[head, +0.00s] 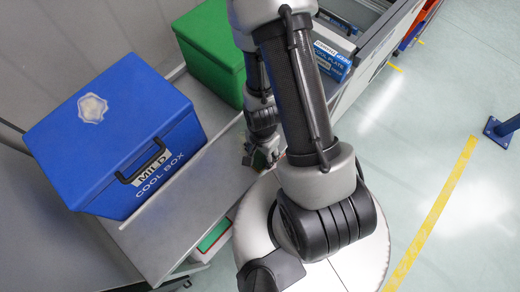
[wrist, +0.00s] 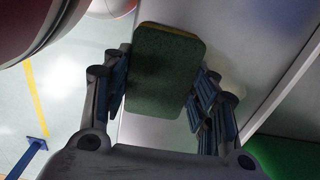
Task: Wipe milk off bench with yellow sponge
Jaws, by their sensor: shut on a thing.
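My gripper (wrist: 162,84) is shut on a sponge (wrist: 165,70) with a dark green face and a thin yellowish edge. The fingers press on its two sides, and a pale grey surface lies behind it. In the head view my gripper (head: 258,156) is low over the grey bench (head: 185,212), small and partly hidden by my arm; the sponge cannot be made out clearly there. I see no clear milk on the visible bench. A whitish irregular patch (head: 92,107) lies on the blue box lid; I cannot tell whether it is milk.
A blue cool box (head: 125,125) stands on the bench to the left of my gripper. A green box (head: 212,45) is behind it. A blue-labelled cool plate box (head: 331,60) sits at upper right. Open floor with a yellow line (head: 440,205) is on the right.

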